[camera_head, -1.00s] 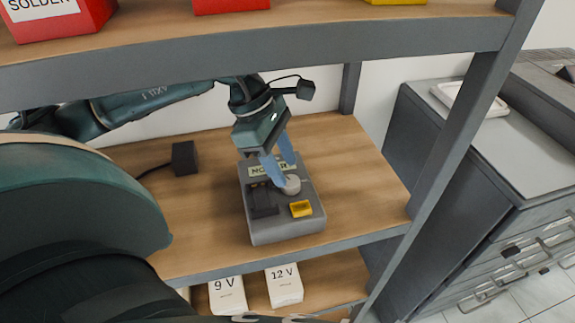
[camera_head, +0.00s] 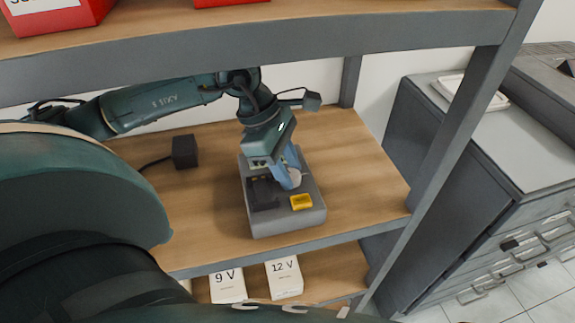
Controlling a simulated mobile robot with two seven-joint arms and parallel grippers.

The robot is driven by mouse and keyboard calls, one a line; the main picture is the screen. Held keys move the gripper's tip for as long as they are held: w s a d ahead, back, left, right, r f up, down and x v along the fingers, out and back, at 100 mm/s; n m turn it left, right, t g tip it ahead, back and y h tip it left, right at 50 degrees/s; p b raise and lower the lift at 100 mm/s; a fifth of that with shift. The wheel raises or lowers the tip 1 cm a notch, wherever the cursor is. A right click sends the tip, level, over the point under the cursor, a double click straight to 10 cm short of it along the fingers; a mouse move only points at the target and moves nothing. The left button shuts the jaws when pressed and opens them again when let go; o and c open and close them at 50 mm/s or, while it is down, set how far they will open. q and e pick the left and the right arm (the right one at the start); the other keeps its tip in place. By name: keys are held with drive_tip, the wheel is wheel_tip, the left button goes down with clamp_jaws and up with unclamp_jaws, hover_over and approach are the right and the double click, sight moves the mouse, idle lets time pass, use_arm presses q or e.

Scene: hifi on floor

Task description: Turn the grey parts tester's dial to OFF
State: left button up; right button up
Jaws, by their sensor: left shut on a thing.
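The grey parts tester (camera_head: 287,221) sits on the wooden shelf board, with a dark socket block (camera_head: 262,194) and a yellow button or label (camera_head: 301,202) on its top. Its round light grey dial (camera_head: 295,179) shows only in part behind the fingers. My left gripper (camera_head: 288,181) comes down over the tester from behind, its blue fingers shut on the dial. The gripper hides most of the tester's display and the dial's pointer, so I cannot tell the dial's setting. My right gripper is not in view.
A black power adapter (camera_head: 185,151) with a cable stands left on the same shelf board (camera_head: 358,178). The upper shelf's grey beam (camera_head: 300,48) runs above my arm. White 9 V (camera_head: 227,287) and 12 V (camera_head: 285,280) boxes sit below. A grey drawer cabinet (camera_head: 490,160) stands at the right.

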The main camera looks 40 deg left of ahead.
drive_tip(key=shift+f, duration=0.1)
use_arm(q)
drive_tip(key=shift+f+n+t+b, duration=0.15)
drive_tip(key=shift+n+t+b, duration=0.15)
drive_tip(key=shift+n+b, duration=0.45)
drive_tip(key=n+b, duration=0.2)
drive_tip(key=shift+s+t+y+b, duration=0.1)
drive_tip(key=shift+t+y+b, duration=0.2)
drive_tip(key=shift+y, duration=0.1)
drive_tip(key=shift+n+t+b, duration=0.5)
drive_tip(key=shift+n+b, duration=0.4)
drive_tip(key=shift+n, duration=0.25)
drive_tip(key=shift+s+d+n+y+b, duration=0.15)
drive_tip(key=shift+n+y+b, duration=0.4)
drive_tip(key=shift+n, duration=0.65)
drive_tip(key=shift+n+t, duration=0.3)
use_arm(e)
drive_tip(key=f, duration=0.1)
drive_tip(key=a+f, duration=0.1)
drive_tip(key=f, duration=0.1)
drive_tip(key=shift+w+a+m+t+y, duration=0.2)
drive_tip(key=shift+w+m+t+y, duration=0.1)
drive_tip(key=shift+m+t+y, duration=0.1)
use_arm(q)
drive_tip(key=shift+y, duration=0.25)
drive_tip(key=o, duration=0.7)
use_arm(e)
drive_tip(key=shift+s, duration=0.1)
